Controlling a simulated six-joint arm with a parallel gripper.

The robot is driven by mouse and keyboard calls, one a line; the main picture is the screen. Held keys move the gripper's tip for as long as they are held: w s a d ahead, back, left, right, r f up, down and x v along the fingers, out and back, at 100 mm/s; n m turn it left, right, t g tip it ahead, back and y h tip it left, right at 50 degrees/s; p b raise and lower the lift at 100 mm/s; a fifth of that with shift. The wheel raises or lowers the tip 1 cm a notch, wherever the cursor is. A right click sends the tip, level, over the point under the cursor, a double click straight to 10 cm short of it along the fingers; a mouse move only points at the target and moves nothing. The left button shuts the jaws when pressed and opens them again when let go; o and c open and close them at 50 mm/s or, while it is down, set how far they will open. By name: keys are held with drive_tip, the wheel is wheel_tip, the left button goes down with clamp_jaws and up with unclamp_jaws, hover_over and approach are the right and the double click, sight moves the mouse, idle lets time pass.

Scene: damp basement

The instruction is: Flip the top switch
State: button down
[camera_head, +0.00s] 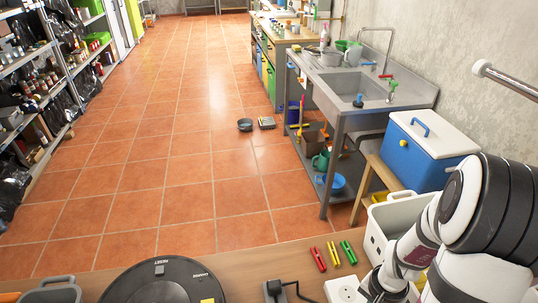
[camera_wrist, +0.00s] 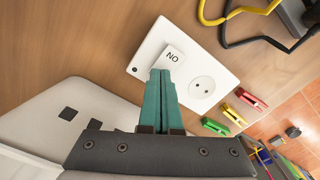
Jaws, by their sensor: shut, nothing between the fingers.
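A white wall-plate-like panel (camera_wrist: 152,48) lies on the wooden tabletop. It carries a square rocker switch (camera_wrist: 173,54) marked with letters and a round two-hole socket (camera_wrist: 202,89). The panel also shows at the bottom edge of the head view (camera_head: 342,288), partly cut off. My gripper (camera_wrist: 160,74) has its green fingers together, empty, with the tips at the near edge of the switch. I cannot tell whether they touch it. The fingers cover part of the panel. In the head view my arm hides the gripper.
Red (camera_head: 318,259), yellow (camera_head: 333,253) and green (camera_head: 349,252) clips lie beside the panel. A black plug with cable (camera_head: 275,288) lies left of it. A white bin (camera_head: 376,243) stands right. A round black device (camera_head: 162,285) lies at the left.

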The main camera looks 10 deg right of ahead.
drive_tip(key=shift+r, duration=0.1)
wheel_tip(320, 180, up, 7)
drive_tip(key=shift+f, duration=0.1)
idle(0.4)
drive_tip(key=s+a+r+n+y, duration=0.1)
drive_tip(key=s+a+r+n, duration=0.2)
drive_tip(key=a, duration=0.7)
drive_tip(key=s+a+r+n, duration=0.3)
drive_tip(key=s+a+r, duration=0.2)
drive_tip(key=a, duration=0.6)
wheel_tip(320, 180, up, 2)
drive_tip(key=shift+s+r+y, duration=0.2)
drive_tip(key=shift+y, duration=0.2)
drive_tip(key=c, duration=1.6)
unclamp_jaws()
drive_tip(key=shift+d, duration=0.1)
